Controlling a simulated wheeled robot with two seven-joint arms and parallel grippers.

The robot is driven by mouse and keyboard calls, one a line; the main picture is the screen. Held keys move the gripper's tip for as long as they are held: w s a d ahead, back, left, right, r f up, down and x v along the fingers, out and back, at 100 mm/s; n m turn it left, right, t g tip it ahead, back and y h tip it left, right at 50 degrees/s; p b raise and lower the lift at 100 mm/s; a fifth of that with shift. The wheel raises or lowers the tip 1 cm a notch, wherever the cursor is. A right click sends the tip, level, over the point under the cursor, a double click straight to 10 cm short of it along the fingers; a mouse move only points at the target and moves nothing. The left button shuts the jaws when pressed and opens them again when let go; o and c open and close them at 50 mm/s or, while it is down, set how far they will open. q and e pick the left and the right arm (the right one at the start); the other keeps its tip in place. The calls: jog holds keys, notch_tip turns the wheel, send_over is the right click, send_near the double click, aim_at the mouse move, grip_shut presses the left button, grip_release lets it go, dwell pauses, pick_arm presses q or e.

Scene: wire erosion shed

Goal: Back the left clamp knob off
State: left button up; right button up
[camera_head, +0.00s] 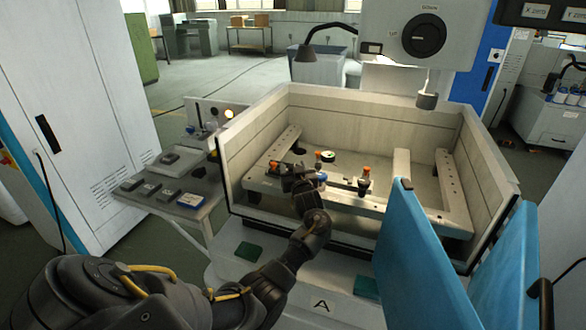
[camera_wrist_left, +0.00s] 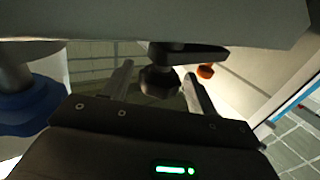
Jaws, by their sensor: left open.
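My left gripper (camera_head: 298,181) is inside the machine tank, over the front rail of the work frame, and hides part of what is there. In the left wrist view my left gripper (camera_wrist_left: 157,88) is open, with one finger on each side of a dark knob (camera_wrist_left: 158,82) under a dark clamp bar (camera_wrist_left: 190,55). Contact with the knob cannot be told. An orange part (camera_wrist_left: 205,70) shows beyond the right finger. In the head view an orange-topped part (camera_head: 274,165) is just left of the gripper, and a clamp with an orange top (camera_head: 365,182) stands to the right.
The tank walls (camera_head: 240,150) enclose the work area. The machine head's nozzle (camera_head: 427,100) hangs at the back right. A blue door (camera_head: 415,250) stands in front at right. A side table (camera_head: 200,210) with several small items is at left. A blue part (camera_wrist_left: 30,105) is close at left in the wrist view.

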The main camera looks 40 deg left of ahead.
pick_arm(q)
jog(key=shift+d, duration=0.1)
jog(key=shift+s+d+f, duration=0.1)
jog(key=shift+s+d, duration=0.15)
jog(key=shift+d, duration=0.1)
jog(key=b+v, duration=0.2)
jog(key=v, duration=0.7)
jog(key=shift+s+d, duration=0.25)
jog(key=shift+s, duration=0.1)
